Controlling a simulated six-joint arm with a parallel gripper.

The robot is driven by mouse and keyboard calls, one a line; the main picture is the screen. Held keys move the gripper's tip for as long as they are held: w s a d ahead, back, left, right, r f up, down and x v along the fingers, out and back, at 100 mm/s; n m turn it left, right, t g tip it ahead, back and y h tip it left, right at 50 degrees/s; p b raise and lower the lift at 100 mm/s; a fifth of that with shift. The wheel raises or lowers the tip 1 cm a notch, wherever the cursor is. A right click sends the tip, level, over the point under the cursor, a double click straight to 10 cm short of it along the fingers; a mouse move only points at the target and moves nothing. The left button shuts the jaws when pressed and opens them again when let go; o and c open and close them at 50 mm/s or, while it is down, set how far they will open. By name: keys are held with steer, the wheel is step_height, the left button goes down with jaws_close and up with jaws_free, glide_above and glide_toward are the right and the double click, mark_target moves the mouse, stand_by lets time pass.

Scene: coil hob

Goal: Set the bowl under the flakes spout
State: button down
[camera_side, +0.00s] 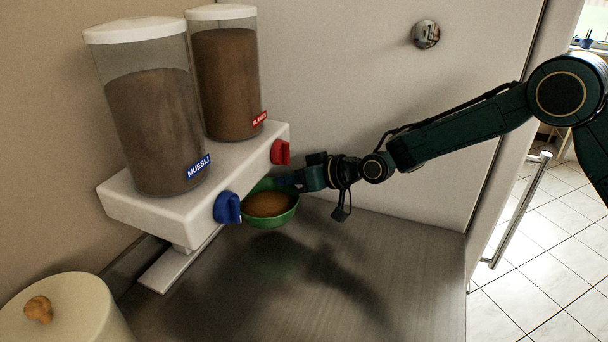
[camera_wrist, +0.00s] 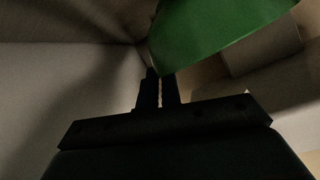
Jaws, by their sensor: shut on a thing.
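The green bowl (camera_side: 283,218) hangs in the air just in front of the white dispenser unit, above the counter, and its inside shows brown. My gripper (camera_side: 287,182) is shut on the bowl's rim at its far right side. In the wrist view the bowl (camera_wrist: 208,32) shows as a green surface beyond my closely spaced fingers (camera_wrist: 160,90). The flakes container (camera_side: 228,85), with a red label, is the rear one, and its red knob (camera_side: 281,152) is above and behind the bowl. The flakes spout itself is hidden.
The muesli container (camera_side: 150,130) stands in front, with a blue knob (camera_side: 228,208) close to the bowl's left side. The dispenser's white base (camera_side: 180,262) rests on the counter (camera_side: 390,290). A cream lidded pot (camera_side: 70,310) is at front left. Counter room is clear at right.

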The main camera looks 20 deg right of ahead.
mark_target(288, 191)
steer(key=shift+w+a, duration=0.35)
steer(key=shift+w, duration=0.05)
steer(key=shift+f, duration=1.7)
steer(key=c, duration=1.6)
jaws_free()
steer(key=shift+s+d, duration=0.15)
